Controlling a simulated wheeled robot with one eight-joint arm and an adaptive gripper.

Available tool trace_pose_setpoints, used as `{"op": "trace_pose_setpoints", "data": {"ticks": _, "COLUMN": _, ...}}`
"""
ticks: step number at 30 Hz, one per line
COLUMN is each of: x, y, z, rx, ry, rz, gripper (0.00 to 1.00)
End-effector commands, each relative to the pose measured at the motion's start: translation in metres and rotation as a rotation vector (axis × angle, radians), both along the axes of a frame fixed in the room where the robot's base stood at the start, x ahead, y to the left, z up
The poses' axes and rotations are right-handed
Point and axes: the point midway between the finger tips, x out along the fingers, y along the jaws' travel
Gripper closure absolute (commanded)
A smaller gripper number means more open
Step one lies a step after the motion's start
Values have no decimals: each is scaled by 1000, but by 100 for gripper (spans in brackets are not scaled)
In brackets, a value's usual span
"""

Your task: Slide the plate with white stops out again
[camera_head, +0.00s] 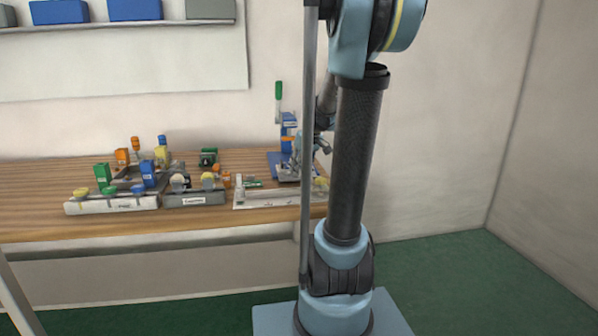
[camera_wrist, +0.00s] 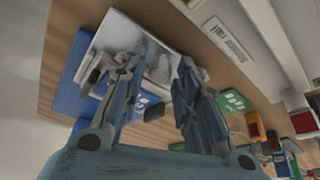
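A pale plate (camera_wrist: 119,31) lies at the far right of the bench, partly over a blue block or base (camera_wrist: 72,92); whitish upright pieces (camera_wrist: 160,68), perhaps its white stops, stand on it. My gripper (camera_wrist: 158,72) points down at the plate with its two fingers apart, and the whitish pieces show in the gap between them. I cannot tell whether a finger touches them. In the head view my gripper (camera_head: 300,155) is small and partly hidden by my arm, above the blue base (camera_head: 274,161).
A white rail labelled "Sensor rail" (camera_wrist: 228,32) runs along the front, beside the gripper. A green-and-white part (camera_wrist: 232,101) lies close to the right finger. Grey rails (camera_head: 195,198) and several coloured parts fill the bench (camera_head: 40,190) to the left.

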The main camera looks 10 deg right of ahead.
Motion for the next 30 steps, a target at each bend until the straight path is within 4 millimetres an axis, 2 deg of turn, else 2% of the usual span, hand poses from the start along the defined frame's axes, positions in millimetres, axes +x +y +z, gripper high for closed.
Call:
{"op": "trace_pose_setpoints", "data": {"ticks": 18, "x": -30, "y": -16, "z": 83, "rx": -1, "ry": 1, "rz": -1, "gripper": 70}}
{"op": "trace_pose_setpoints", "data": {"ticks": 24, "x": -35, "y": -18, "z": 98, "rx": -1, "ry": 0, "rz": 0, "gripper": 70}}
{"op": "trace_pose_setpoints", "data": {"ticks": 30, "x": -36, "y": -19, "z": 102, "rx": 0, "ry": 1, "rz": 0, "gripper": 70}}
